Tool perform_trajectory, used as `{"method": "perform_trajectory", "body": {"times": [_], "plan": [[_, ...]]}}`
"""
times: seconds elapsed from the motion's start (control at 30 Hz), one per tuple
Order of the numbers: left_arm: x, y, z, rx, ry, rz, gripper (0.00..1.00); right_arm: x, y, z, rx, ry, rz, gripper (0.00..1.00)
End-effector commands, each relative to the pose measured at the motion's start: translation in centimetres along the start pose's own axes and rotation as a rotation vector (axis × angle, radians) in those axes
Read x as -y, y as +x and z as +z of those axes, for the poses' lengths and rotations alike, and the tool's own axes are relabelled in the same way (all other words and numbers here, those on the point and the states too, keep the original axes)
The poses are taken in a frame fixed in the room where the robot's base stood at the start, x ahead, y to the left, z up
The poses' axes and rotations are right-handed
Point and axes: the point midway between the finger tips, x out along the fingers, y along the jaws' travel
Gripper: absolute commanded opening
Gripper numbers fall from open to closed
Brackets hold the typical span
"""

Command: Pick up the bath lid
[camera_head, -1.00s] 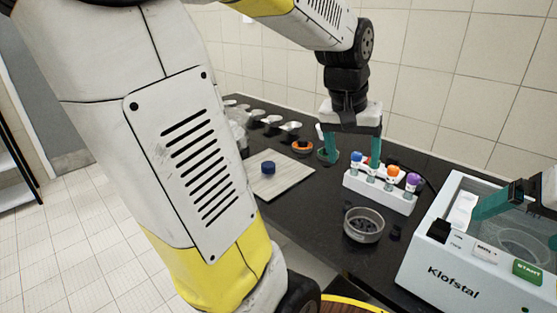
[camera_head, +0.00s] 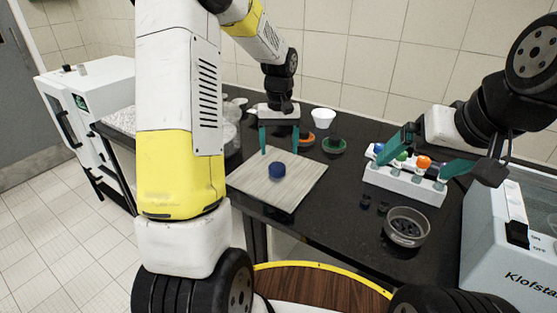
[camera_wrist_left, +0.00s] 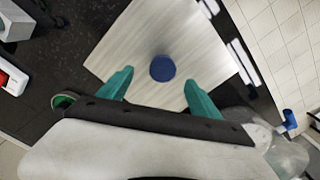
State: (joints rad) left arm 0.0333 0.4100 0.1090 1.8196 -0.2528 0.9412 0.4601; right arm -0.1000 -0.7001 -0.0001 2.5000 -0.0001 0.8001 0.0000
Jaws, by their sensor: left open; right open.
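The white Klofstal device (camera_head: 485,262), which may be the bath, is cut off at the lower right of the head view. Its top is mostly out of frame, so I cannot make out a lid there. A round blue cap (camera_head: 277,170) rests on a pale board (camera_head: 300,190). My left gripper (camera_head: 279,148) is open above the board, just behind the cap. In the left wrist view the cap (camera_wrist_left: 162,68) shows between the open fingers (camera_wrist_left: 160,77). My right gripper (camera_head: 411,167) is open and appears around the capped vials in the white rack (camera_head: 405,187).
A round metal sieve (camera_head: 406,228) with dark contents and small black pieces (camera_head: 366,201) stand in front of the rack. Orange (camera_head: 306,140) and green (camera_head: 334,145) rimmed dishes and a white cup (camera_head: 323,117) are behind the board. Clear glassware stands left.

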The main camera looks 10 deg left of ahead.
Motion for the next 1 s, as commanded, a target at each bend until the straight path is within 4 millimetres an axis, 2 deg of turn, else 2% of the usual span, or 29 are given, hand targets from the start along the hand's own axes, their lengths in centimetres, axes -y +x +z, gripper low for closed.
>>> {"method": "perform_trajectory", "body": {"times": [0.43, 0.53, 0.77, 1.0], "plan": [[0.8, 5.9, -0.3, 0.002, 0.0, 0.001, 0.74, 0.0, 0.0, 0.0, 0.0, 0.0, 0.0, 1.0], [0.8, 6.5, -0.3, 0.001, 0.001, 0.0, 0.74, 0.0, 0.0, 0.0, 0.0, 0.0, 0.0, 1.0], [0.7, 6.6, -0.3, -0.001, 0.001, 0.001, 0.74, 0.0, 0.0, 0.0, 0.0, 0.0, 0.0, 1.0], [0.7, 6.6, -0.3, -0.001, 0.0, 0.001, 0.27, 0.0, 0.0, 0.0, 0.0, 0.0, 0.0, 1.0]]}}
